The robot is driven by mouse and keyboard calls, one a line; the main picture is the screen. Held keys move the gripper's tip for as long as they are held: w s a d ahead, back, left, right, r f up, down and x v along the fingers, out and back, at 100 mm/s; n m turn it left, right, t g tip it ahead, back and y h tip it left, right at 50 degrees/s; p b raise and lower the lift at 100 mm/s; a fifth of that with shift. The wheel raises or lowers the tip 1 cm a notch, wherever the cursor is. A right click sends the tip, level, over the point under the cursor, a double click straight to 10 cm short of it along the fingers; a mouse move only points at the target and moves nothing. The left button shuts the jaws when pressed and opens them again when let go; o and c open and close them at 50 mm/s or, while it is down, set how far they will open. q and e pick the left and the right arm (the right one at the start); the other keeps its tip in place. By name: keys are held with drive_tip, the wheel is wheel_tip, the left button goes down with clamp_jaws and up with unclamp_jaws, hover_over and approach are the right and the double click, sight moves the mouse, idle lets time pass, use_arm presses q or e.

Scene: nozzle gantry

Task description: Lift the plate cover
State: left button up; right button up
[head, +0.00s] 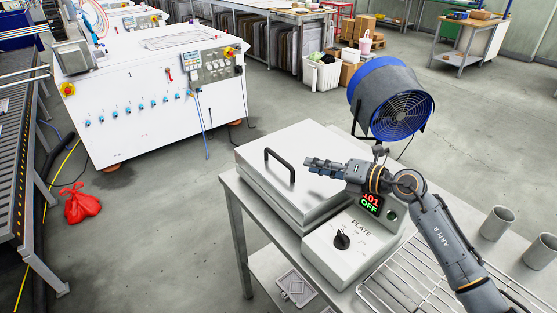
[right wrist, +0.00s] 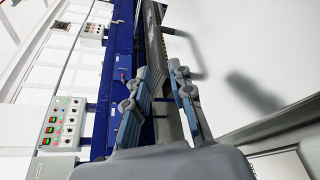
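The plate cover (head: 305,150) is a flat silver lid lying closed on the plate unit (head: 340,262), which stands on a metal table. Its black bar handle (head: 280,165) stands up near the lid's left edge. My right gripper (head: 310,166) is over the lid, to the right of the handle and apart from it in the head view. In the right wrist view its two fingers (right wrist: 160,85) are spread with nothing between them. The handle (right wrist: 190,52) shows there beyond and right of the fingertips. My left gripper is out of view.
The unit's front has a black knob (head: 342,240) and a display reading 101 OFF (head: 370,203). A wire rack (head: 400,285) and two grey cups (head: 497,223) are on the right. A blue drum fan (head: 392,98) stands behind the table.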

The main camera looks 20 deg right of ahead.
sight(278, 156)
drive_tip(key=p+x, duration=0.1)
drive_tip(key=x, duration=1)
drive_tip(key=shift+w+a+r+p, duration=0.1)
drive_tip(key=shift+a+p, duration=0.05)
drive_tip(key=shift+p, duration=0.15)
drive_tip(key=shift+w+a+f, duration=0.2)
drive_tip(key=shift+w+a, duration=0.05)
drive_tip(key=shift+w, duration=0.1)
clamp_jaws()
